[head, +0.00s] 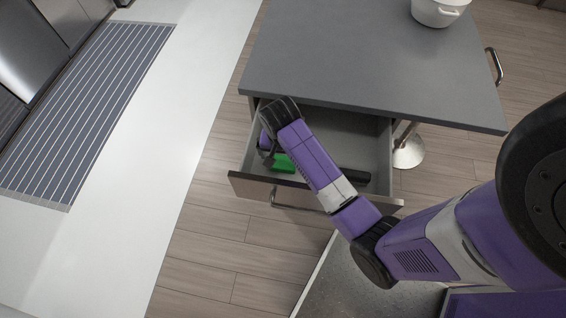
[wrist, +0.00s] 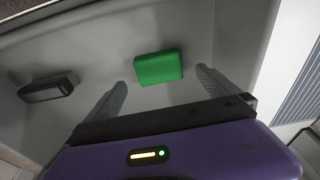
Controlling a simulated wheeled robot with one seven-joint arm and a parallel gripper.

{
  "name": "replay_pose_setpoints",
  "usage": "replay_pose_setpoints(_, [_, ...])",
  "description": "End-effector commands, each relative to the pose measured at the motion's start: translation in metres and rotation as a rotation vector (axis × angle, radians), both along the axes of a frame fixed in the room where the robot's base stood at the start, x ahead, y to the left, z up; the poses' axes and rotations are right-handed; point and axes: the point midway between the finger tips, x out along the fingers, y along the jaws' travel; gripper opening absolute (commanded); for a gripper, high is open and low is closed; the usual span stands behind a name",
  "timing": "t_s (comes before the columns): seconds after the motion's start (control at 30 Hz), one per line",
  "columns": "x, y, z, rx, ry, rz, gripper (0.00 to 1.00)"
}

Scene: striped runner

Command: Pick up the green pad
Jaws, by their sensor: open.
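The green pad (wrist: 158,67) is a small rectangular block lying on the floor of the open drawer. In the head view the green pad (head: 284,163) shows at the drawer's left side, partly hidden by my arm. My gripper (wrist: 160,85) is open and empty, its two fingers pointing into the drawer. In the wrist view the pad lies between and a little beyond the fingertips, not visibly touched. In the head view my gripper (head: 268,156) is mostly hidden by my wrist.
The pulled-out drawer (head: 240,185) sits under a grey countertop (head: 370,55), whose edge overhangs the back. A dark object (wrist: 48,87) also lies in the drawer (wrist: 215,25). A white pot (head: 437,12) stands on the counter. A striped runner (head: 85,105) lies at left.

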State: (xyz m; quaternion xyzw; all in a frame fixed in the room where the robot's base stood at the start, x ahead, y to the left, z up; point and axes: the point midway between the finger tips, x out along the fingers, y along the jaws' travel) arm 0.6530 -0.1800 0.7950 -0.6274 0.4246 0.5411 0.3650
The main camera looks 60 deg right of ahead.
Motion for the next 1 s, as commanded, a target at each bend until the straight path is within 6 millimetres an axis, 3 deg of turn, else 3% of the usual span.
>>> replay_pose_setpoints(0.3, [0.000, -0.005, -0.041, 0.000, 0.000, -0.001, 1.00])
replay_pose_setpoints(0.63, [0.001, -0.006, -0.049, -0.001, -0.002, 0.001, 1.00])
replay_pose_setpoints(0.93, [0.001, -0.006, -0.049, 0.000, -0.002, 0.001, 0.43])
replay_pose_setpoints(1.0, [0.001, -0.006, -0.049, -0.001, -0.002, 0.001, 0.38])
